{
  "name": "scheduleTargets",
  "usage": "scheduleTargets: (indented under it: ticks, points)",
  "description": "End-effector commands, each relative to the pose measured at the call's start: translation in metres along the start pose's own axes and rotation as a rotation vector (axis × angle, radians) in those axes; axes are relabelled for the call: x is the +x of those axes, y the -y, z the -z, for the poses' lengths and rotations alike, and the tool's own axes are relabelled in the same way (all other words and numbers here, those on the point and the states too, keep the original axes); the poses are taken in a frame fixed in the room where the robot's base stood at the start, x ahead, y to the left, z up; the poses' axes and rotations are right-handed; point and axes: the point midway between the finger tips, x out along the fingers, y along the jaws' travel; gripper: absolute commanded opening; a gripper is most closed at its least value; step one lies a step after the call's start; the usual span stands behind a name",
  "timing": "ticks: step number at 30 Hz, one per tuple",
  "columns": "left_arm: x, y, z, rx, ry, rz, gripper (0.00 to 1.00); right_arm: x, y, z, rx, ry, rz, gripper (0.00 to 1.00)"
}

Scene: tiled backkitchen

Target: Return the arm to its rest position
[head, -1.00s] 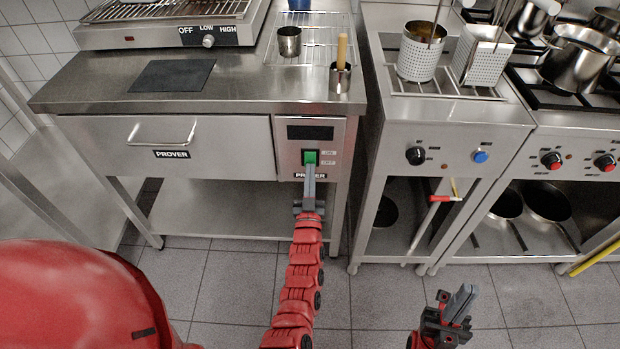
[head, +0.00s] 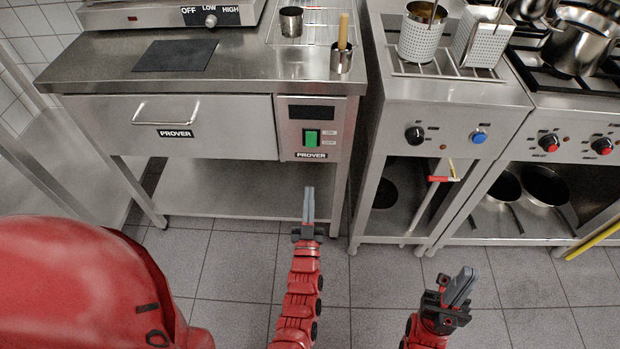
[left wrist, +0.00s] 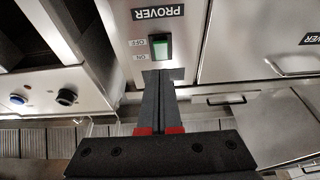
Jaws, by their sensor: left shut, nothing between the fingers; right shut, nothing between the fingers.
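My left gripper (head: 308,204) is shut and empty, in front of and below the prover's control panel (head: 305,110). Its fingers point toward the panel and are apart from it. The green switch (head: 311,138) on the panel is clear of the fingers. In the left wrist view the shut fingers (left wrist: 157,98) end just below the same green switch (left wrist: 159,46) in the picture. My right gripper (head: 463,286) is shut and empty, low over the tiled floor at the lower right.
The prover drawer (head: 172,128) is closed, with a steel shelf (head: 220,190) beneath. To the right stand a fryer unit (head: 450,110) and a stove (head: 575,110). A red-handled tool (head: 443,179) hangs at the fryer's front. Tiled floor (head: 375,285) lies open between my arms.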

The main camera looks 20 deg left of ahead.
Motion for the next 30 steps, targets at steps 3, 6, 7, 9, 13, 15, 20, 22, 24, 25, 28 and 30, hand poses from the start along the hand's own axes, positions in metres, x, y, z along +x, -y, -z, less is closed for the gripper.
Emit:
scheduleTargets:
  ticks: [3,6,7,9,13,15,20,22,24,25,28,30]
  points:
    - [-0.005,0.0,-0.002,0.0,0.0,0.0,0.0,0.0,0.0,0.0,0.0,0.0,0.0,0.0]
    - [-0.005,0.0,-0.002,0.0,0.0,0.0,0.0,0.0,0.0,0.0,0.0,0.0,0.0,0.0]
    - [-0.005,0.0,-0.001,0.0,0.0,0.0,0.0,0.0,0.0,0.0,0.0,0.0,0.0,0.0]
    - [-0.005,0.0,-0.001,0.0,0.0,0.0,0.0,0.0,0.0,0.0,0.0,0.0,0.0,0.0]
    - [-0.004,0.002,0.009,0.001,-0.022,0.0,0.0,0.005,0.0,0.001,0.0,0.0,0.0,0.0]
    - [-0.002,0.008,0.034,0.002,-0.081,-0.001,0.0,0.014,-0.001,0.002,0.0,0.0,0.0,0.0]
    - [-0.004,0.024,0.142,-0.021,-0.35,-0.027,0.0,0.051,-0.003,0.009,0.0,0.0,0.0,0.0]
    - [-0.012,0.03,0.199,-0.044,-0.502,-0.055,0.0,0.067,-0.003,0.011,0.0,0.0,0.0,0.0]
    - [-0.025,0.034,0.251,-0.074,-0.651,-0.093,0.0,0.082,-0.004,0.014,0.0,0.0,0.0,0.0]
    - [-0.032,0.035,0.271,-0.088,-0.709,-0.111,0.0,0.087,-0.004,0.015,0.0,0.0,0.0,0.0]
    - [-0.055,0.039,0.328,-0.138,-0.884,-0.171,0.0,0.103,-0.005,0.017,0.0,0.0,0.0,0.0]
    - [-0.07,0.041,0.355,-0.17,-0.977,-0.206,0.0,0.11,-0.005,0.019,0.0,0.0,0.0,0.0]
